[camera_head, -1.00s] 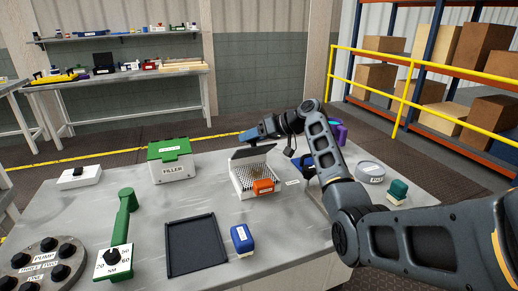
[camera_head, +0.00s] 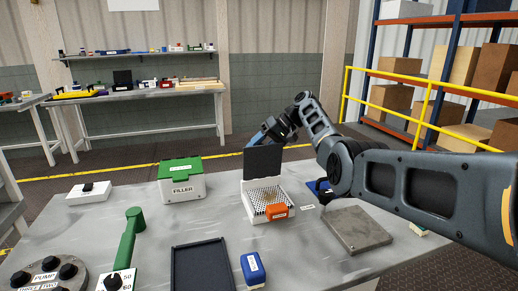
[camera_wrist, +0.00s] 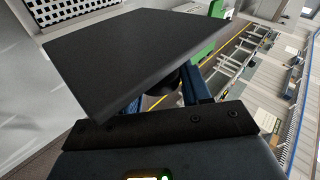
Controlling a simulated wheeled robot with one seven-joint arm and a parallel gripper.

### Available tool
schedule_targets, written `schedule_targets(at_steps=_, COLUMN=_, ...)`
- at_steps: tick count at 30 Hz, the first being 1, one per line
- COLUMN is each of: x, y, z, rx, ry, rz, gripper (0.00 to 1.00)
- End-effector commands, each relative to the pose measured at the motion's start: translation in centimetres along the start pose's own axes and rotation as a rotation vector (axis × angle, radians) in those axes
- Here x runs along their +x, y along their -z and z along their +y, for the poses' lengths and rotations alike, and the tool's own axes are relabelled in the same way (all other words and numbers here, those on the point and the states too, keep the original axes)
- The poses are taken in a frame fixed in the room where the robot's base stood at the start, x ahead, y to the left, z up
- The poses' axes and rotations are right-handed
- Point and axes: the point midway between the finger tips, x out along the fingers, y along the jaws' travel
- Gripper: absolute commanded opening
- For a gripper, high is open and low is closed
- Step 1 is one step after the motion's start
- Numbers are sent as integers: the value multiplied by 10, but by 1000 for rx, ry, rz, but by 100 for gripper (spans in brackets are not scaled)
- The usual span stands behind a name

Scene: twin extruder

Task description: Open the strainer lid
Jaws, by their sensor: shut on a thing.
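The strainer is a white box (camera_head: 252,206) with a perforated metal top and an orange label block on its front. Its dark lid (camera_head: 263,160) stands about upright at the box's back edge. My gripper (camera_head: 265,136) is behind the lid at its upper edge, partly hidden by it. In the wrist view the lid (camera_wrist: 135,55) fills the upper middle as a dark slanted plate. There the blue fingers of my gripper (camera_wrist: 178,88) are shut on a dark part at the lid's outer face, mostly hidden by the plate. The perforated top (camera_wrist: 65,8) shows at upper left.
A green-lidded filler box (camera_head: 182,188) stands left of the strainer. A black tray (camera_head: 205,268) and a blue block (camera_head: 253,270) are in front. A grey plate (camera_head: 357,232) lies to the right under my arm. A green lever (camera_head: 129,240) stands at front left.

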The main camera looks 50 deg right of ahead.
Motion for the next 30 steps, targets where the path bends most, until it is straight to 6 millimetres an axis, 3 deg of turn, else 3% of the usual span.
schedule_targets(at_steps=20, x=3, y=-5, z=4, rx=49, ry=-4, rz=-47, gripper=0)
schedule_targets(at_steps=21, x=4, y=-5, z=4, rx=49, ry=-4, rz=-47, gripper=50)
schedule_targets(at_steps=27, x=3, y=-5, z=4, rx=49, ry=-3, rz=-47, gripper=69)
schedule_targets(at_steps=30, x=2, y=-4, z=3, rx=48, ry=-2, rz=-47, gripper=69)
